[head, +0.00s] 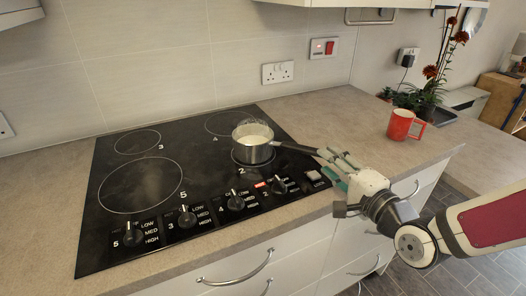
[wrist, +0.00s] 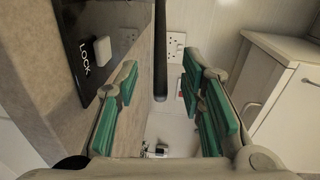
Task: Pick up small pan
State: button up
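My gripper is over the counter just right of the hob, at the handle's end. In the wrist view my gripper (wrist: 160,88) is open, with green pads wide apart. The handle (wrist: 160,50) runs between the fingers in the picture, with gaps on both sides. The pan's bowl is outside the wrist view.
The black hob (head: 140,185) has several knobs along its front. A red mug (head: 400,124) stands on the counter at the right, near a potted plant (head: 428,98). Counter (head: 340,108) between hob and mug is clear. Drawer fronts with handles lie below the counter edge.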

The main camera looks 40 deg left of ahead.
aim_at(314, 149)
jog(key=x, duration=0.8)
jog(key=shift+w, duration=0.25)
jog(key=shift+c, duration=0.2)
grip_shut()
